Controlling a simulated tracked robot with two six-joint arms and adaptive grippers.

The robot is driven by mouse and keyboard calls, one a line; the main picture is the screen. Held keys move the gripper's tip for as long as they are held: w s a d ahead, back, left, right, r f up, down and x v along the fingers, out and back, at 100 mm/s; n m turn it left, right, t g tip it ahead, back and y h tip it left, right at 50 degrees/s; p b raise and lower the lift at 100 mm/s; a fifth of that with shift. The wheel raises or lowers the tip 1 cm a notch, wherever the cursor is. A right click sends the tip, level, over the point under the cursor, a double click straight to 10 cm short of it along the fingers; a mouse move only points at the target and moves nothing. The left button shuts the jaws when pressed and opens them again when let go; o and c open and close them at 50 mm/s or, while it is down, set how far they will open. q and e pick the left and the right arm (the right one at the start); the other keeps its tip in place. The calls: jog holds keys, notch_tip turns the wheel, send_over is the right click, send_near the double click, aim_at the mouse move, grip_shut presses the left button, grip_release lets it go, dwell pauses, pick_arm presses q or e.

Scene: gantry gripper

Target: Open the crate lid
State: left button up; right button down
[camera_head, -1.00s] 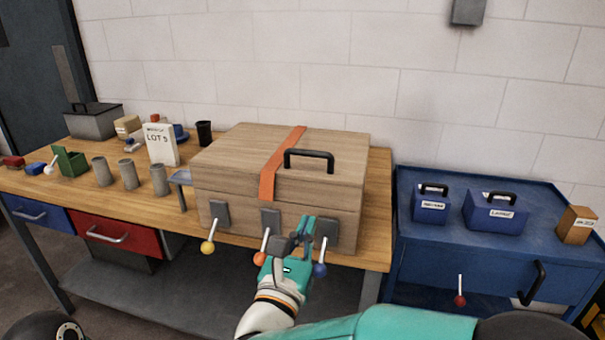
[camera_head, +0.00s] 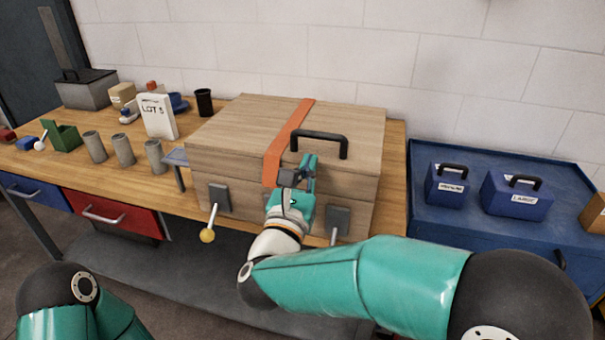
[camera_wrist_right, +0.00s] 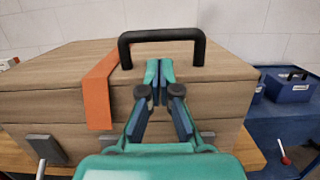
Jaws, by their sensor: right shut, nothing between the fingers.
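The wooden crate (camera_head: 215,160) stands on the bench with its lid (camera_head: 235,118) down. An orange strap (camera_head: 288,140) runs over the lid, and a black handle (camera_head: 320,137) stands on it near the front. A grey latch with a yellow-balled lever (camera_head: 207,235) hangs at the front left, and another latch (camera_head: 337,222) is at the front right. The middle latch is hidden behind my arm. My right gripper (camera_head: 302,172) is shut and empty, in front of the crate just below the handle. In the right wrist view its fingertips (camera_wrist_right: 160,70) point at the handle (camera_wrist_right: 162,36). My left gripper is out of view.
Grey cylinders (camera_head: 123,150), a LOT 5 card (camera_head: 157,116) and a black cup (camera_head: 204,102) stand left of the crate. A blue cabinet (camera_head: 430,220) with blue boxes (camera_head: 516,195) is at the right. A brick wall is close behind.

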aim_at(313, 153)
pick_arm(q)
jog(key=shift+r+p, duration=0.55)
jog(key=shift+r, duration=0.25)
pick_arm(e)
jog(key=x, duration=0.3)
jog(key=shift+w+d+r, duration=0.1)
jog(key=shift+w, duration=0.25)
